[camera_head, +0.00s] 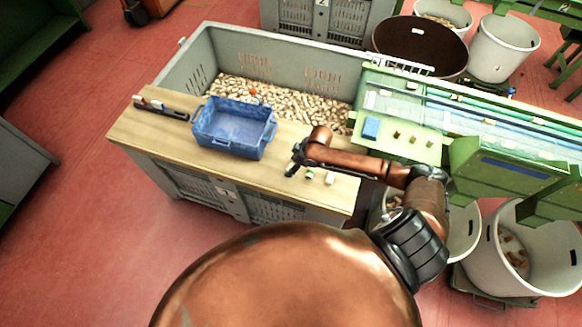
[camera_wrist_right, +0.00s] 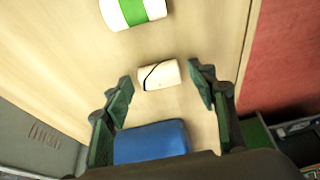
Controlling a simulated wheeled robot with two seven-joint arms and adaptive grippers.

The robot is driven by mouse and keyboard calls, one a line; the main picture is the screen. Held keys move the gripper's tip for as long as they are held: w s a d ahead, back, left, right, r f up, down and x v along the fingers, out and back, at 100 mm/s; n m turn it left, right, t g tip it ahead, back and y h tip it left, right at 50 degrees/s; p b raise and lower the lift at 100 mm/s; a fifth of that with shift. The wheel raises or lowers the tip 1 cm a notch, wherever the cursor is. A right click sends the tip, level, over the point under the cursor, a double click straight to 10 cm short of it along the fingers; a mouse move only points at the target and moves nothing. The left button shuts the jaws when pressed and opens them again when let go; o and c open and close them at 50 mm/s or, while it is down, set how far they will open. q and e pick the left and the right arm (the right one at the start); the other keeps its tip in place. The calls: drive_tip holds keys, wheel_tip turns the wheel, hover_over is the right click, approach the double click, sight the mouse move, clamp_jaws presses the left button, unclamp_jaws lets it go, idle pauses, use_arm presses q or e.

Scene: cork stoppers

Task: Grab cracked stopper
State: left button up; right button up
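The cracked stopper (camera_wrist_right: 158,75) is a pale cork with a dark crack line across it, lying on the wooden top. In the right wrist view it appears between the tips of my right gripper (camera_wrist_right: 161,80), which is open and empty; clear gaps show on both sides. I cannot tell how far above it the fingertips are. A white stopper with a green band (camera_wrist_right: 132,12) lies beyond it. In the head view my right gripper (camera_head: 295,163) is low over the table's front part and seems to hide the cracked stopper. My left gripper is out of view.
A blue crate (camera_head: 212,143) stands on the wooden table (camera_head: 135,133), left of my right gripper. A pale stopper (camera_head: 330,178) lies to the right. A grey bin (camera_head: 200,62) of corks is behind. A green machine (camera_head: 480,160) stands right. The table's front edge is close.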

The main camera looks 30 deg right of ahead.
drive_tip(key=c, duration=0.5)
drive_tip(key=shift+c, duration=1)
drive_tip(key=shift+r, duration=0.65)
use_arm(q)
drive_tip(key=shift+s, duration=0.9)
use_arm(e)
drive_tip(key=s+r, duration=1.1)
drive_tip(key=s, duration=0.3)
drive_tip(key=shift+a+r, duration=0.3)
drive_tip(key=shift+r, duration=0.05)
